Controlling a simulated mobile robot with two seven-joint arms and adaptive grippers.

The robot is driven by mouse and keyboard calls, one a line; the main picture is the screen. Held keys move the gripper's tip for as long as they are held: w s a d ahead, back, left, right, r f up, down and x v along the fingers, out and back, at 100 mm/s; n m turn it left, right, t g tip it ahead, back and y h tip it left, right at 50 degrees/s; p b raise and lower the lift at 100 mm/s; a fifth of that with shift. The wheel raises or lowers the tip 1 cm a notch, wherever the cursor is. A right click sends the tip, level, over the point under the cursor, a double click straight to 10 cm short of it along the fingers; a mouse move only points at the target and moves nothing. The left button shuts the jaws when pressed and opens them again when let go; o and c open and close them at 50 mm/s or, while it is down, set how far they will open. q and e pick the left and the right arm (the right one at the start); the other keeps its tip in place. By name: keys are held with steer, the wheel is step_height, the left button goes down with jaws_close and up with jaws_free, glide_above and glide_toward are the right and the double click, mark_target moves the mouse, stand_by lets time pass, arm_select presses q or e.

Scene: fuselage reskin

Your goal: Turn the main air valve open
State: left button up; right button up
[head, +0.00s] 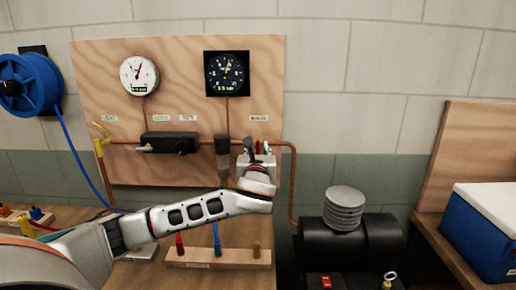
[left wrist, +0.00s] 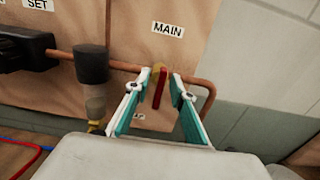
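The main air valve's red lever (left wrist: 160,88) stands on the copper pipe below the "MAIN" label (left wrist: 167,29) in the left wrist view. It points roughly up and down, tilted a little in that picture. My left gripper (left wrist: 161,78) has its two teal-and-white fingers apart, one on each side of the lever, with gaps showing. In the head view my left gripper (head: 257,150) is at the right end of the board's pipe, partly hiding the valve. I cannot tell whether a finger touches the lever. My right gripper is not in view.
A dark-topped filter (left wrist: 92,75) hangs from the pipe just left of my gripper. Two gauges (head: 140,76) (head: 227,73) are on the wooden board (head: 180,60). A black compressor tank (head: 375,240) stands at lower right. A rack (head: 235,259) with coloured fittings lies below my arm.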

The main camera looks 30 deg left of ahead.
arm_select(q)
steer(key=shift+w+a, duration=0.1)
jaws_close()
